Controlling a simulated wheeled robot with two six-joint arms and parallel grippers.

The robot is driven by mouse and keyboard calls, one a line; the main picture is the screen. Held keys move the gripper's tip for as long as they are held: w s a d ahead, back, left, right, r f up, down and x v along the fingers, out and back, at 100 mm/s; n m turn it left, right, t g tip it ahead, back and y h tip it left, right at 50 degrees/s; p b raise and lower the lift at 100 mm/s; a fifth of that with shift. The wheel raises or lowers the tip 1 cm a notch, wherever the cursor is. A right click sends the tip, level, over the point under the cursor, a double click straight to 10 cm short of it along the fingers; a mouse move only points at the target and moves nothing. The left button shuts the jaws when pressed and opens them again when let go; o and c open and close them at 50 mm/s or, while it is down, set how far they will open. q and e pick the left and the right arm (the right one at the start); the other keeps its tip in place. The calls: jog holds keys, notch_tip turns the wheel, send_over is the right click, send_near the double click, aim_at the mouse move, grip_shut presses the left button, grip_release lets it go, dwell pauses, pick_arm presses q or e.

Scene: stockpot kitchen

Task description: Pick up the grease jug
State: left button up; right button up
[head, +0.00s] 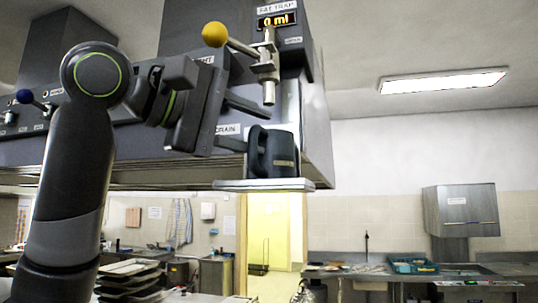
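The grease jug (284,158) is a dark grey jug with a handle on its left side. It stands upright on a small light shelf (262,185) at the lower front of the grey hood unit, below a metal spout. My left gripper (257,130) reaches in from the left with its two fingers spread apart. The upper finger is above the jug, and the lower finger's tip is by the jug's handle. I cannot tell whether that finger touches the jug. My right gripper is not in view.
Above the jug are a metal spout (268,92), a lever with a yellow knob (215,34) and a display (277,20) reading 0 ml. A "DRAIN" label is beside the jug. Stacked trays (130,280) are at lower left. The space right of the shelf is free.

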pick_arm(q)
jog(key=shift+s+a, duration=0.1)
jog(key=shift+a, duration=0.05)
jog(key=c, duration=0.4)
grip_shut()
